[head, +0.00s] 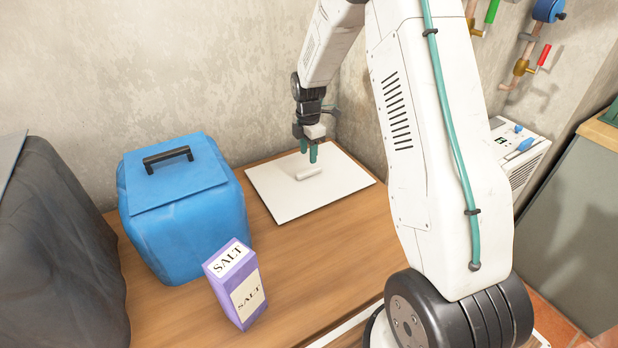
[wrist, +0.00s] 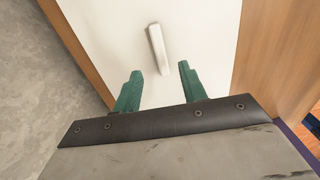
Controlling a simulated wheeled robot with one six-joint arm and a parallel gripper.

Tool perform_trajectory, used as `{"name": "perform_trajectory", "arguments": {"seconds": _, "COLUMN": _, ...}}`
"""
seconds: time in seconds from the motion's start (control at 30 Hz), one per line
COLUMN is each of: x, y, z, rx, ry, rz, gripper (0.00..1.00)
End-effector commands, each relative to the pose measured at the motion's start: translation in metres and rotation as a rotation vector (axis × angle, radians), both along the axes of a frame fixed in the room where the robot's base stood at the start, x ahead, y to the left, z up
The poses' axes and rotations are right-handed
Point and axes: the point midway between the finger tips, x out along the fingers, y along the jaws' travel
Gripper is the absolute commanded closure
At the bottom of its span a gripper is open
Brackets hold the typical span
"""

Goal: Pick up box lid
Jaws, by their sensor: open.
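The box lid (head: 290,205) is a flat white panel with a raised bar handle (head: 308,173). It lies flat on the wooden table near the wall. In the wrist view the lid (wrist: 205,45) fills the upper middle, and its handle (wrist: 158,48) stands just beyond the fingertips. My gripper (head: 309,154) points down over the lid, close to the handle. Its two green fingers (wrist: 158,82) are open with nothing between them. In the wrist view the handle lies ahead of the gap, apart from both fingers.
A blue box-shaped container (head: 190,225) with a black handle stands left of the lid. A purple salt carton (head: 236,285) stands in front of it. A dark covered object (head: 60,250) is at far left. The wall (head: 220,70) is close behind. Bare wooden table (head: 330,265) lies before the lid.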

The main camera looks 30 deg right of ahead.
Motion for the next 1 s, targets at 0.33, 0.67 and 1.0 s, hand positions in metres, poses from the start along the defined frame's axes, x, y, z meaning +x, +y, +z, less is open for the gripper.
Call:
{"name": "perform_trajectory", "arguments": {"seconds": 0.33, "x": -0.001, "y": -0.001, "z": -0.037, "rx": 0.001, "ry": 0.004, "rz": -0.001, "gripper": 0.58}}
{"name": "perform_trajectory", "arguments": {"seconds": 0.67, "x": -0.001, "y": -0.001, "z": -0.07, "rx": 0.0, "ry": 0.0, "rz": -0.001, "gripper": 0.58}}
{"name": "perform_trajectory", "arguments": {"seconds": 1.0, "x": -0.001, "y": -0.001, "z": -0.069, "rx": 0.0, "ry": 0.0, "rz": -0.002, "gripper": 1.0}}
